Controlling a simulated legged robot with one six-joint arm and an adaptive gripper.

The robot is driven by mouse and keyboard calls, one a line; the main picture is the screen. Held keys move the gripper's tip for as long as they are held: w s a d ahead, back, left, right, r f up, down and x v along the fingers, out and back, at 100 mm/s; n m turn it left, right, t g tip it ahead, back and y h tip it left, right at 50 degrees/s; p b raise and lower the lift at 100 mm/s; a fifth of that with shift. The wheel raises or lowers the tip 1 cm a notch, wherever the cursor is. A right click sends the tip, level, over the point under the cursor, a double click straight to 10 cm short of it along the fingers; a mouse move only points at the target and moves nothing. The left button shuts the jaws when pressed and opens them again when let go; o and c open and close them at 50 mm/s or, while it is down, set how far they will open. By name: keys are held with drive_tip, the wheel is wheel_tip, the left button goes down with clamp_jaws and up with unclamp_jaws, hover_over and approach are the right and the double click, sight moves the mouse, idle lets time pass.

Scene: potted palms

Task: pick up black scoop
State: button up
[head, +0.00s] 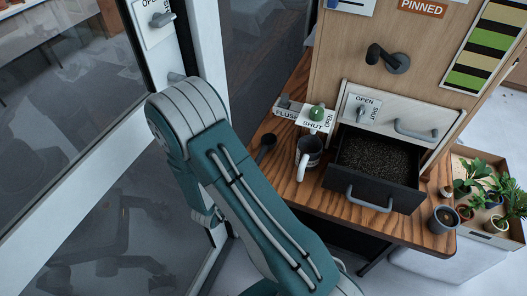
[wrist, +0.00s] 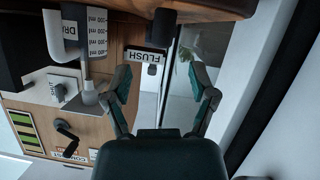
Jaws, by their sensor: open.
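The black scoop (head: 266,145) lies on the wooden table, left of the measuring cup, with its round bowl toward the front. In the wrist view a dark shape that looks like the scoop (wrist: 163,30) shows near the top, beyond my fingertips and roughly in line with the gap between them. My gripper (wrist: 160,70) is open and empty, its two fingers spread wide, apart from the scoop. In the head view my arm hides the gripper.
A measuring cup (head: 309,151) stands close right of the scoop. An open drawer (head: 372,205) of dark soil juts out beside it. The FLUSH/SHUT switch panel (head: 304,116) is behind. A small pot (head: 443,219) stands at the right table corner. A white post (head: 208,50) rises at left.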

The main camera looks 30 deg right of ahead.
sight(263, 154)
drive_tip(key=x, duration=0.5)
drive_tip(key=shift+r, duration=0.1)
drive_tip(key=shift+w+r+x, duration=0.15)
drive_tip(key=shift+x, duration=1.2)
drive_tip(key=shift+w+r+x, duration=0.15)
drive_tip(key=shift+w+x, duration=0.05)
drive_tip(key=shift+x, duration=1.15)
drive_tip(key=shift+a, duration=0.15)
clamp_jaws()
